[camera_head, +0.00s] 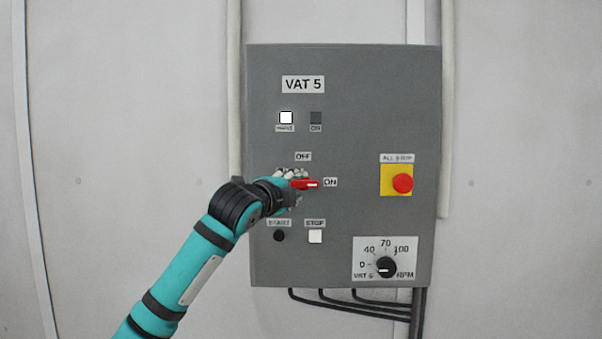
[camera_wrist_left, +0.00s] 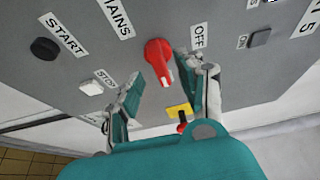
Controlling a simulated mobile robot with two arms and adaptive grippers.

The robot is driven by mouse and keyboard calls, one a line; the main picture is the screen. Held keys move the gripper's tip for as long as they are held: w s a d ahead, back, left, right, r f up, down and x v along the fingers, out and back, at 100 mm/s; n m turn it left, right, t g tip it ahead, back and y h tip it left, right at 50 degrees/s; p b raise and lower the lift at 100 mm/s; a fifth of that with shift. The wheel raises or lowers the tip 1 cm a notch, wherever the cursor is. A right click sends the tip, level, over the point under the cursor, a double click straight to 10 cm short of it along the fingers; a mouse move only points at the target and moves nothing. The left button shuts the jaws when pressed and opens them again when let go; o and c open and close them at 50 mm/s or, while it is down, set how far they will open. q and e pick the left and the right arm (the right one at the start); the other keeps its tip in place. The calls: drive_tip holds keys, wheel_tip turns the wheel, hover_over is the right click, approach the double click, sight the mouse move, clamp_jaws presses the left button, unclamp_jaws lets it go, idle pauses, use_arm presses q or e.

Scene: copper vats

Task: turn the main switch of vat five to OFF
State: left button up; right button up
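The grey VAT 5 panel (camera_head: 345,130) hangs on the wall. Its red main switch (camera_head: 306,184) has the handle pointing right, at the ON label (camera_head: 330,182); the OFF label (camera_head: 303,156) is above it. My left gripper (camera_head: 291,186) is at the switch, coming from the left, and partly covers it. In the left wrist view the red switch (camera_wrist_left: 158,58) lies between the two spread fingers of the left gripper (camera_wrist_left: 164,84). A gap shows on the STOP side; the finger on the OFF side looks closer, and contact cannot be told. My right gripper is not in view.
Below the switch are a black START button (camera_head: 279,236) and a white STOP button (camera_head: 315,236). A red emergency button (camera_head: 402,183) on yellow and a black RPM dial (camera_head: 386,267) are at right. A white lamp (camera_head: 286,117) is above. Cables run below the panel.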

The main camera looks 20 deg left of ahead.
sight(301, 185)
use_arm(q)
drive_tip(key=shift+w+d+f+p, duration=0.15)
drive_tip(key=shift+w+p, duration=0.2)
drive_tip(key=shift+w, duration=0.6)
drive_tip(key=shift+w+d+r+p, duration=0.1)
drive_tip(key=shift+w+p, duration=0.25)
drive_tip(key=shift+w, duration=0.6)
drive_tip(key=shift+s, duration=0.15)
clamp_jaws()
